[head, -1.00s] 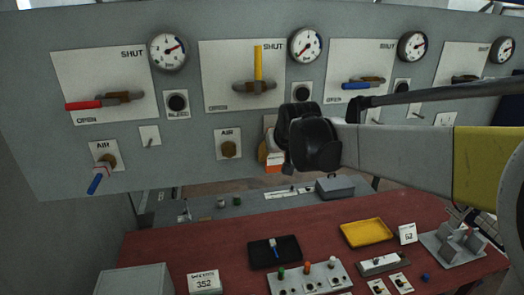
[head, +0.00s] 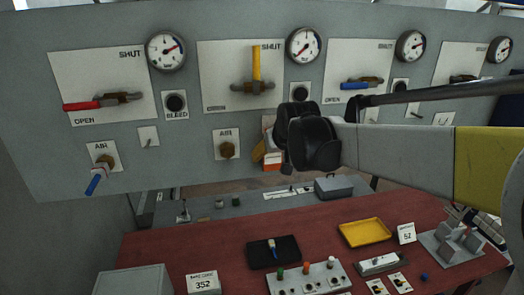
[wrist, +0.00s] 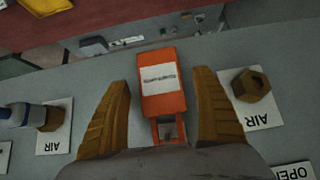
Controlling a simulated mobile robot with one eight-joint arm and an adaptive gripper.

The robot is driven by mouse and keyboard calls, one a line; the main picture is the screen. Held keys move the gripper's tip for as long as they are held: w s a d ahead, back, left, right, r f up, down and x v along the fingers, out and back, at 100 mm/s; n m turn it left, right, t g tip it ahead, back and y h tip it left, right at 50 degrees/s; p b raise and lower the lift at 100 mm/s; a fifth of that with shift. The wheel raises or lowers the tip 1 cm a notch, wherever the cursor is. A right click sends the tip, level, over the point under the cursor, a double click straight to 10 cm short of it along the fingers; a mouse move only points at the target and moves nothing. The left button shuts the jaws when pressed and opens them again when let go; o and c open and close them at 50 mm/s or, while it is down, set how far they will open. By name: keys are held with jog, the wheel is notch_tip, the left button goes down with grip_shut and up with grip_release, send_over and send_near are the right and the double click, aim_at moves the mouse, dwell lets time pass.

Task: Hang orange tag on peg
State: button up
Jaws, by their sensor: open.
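The orange tag (wrist: 160,82) with a white label lies between the two tan fingers of my gripper (wrist: 162,112) in the wrist view, with gaps on both sides. Its open orange loop is at the wrist end, and a small dark piece shows inside it; I cannot tell whether this is the peg. In the head view the tag (head: 272,164) shows partly, hanging in front of the grey panel (head: 190,165). My gripper (head: 264,151) is open there, mostly hidden by its black knuckles, right of the middle AIR valve.
A blue-handled AIR valve (wrist: 28,115) and a brown AIR knob (wrist: 250,86) flank my gripper. Valve levers and gauges line the panel above. Below is a red table (head: 210,250) with a black tray (head: 256,258) and a yellow tray (head: 364,226).

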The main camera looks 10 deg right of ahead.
jog(key=v, duration=1.1)
jog(key=s+f+b, duration=0.7)
jog(key=f+b, duration=0.6)
jog(key=f, duration=0.5)
jog(key=s+f+g+b, duration=0.1)
jog(key=s+f+b, duration=0.7)
jog(key=f+b, duration=0.5)
jog(key=s+f+b, duration=0.8)
jog(key=f+b, duration=0.5)
jog(key=f, duration=1)
jog(key=shift+f+g, duration=0.35)
jog(key=shift+g, duration=0.05)
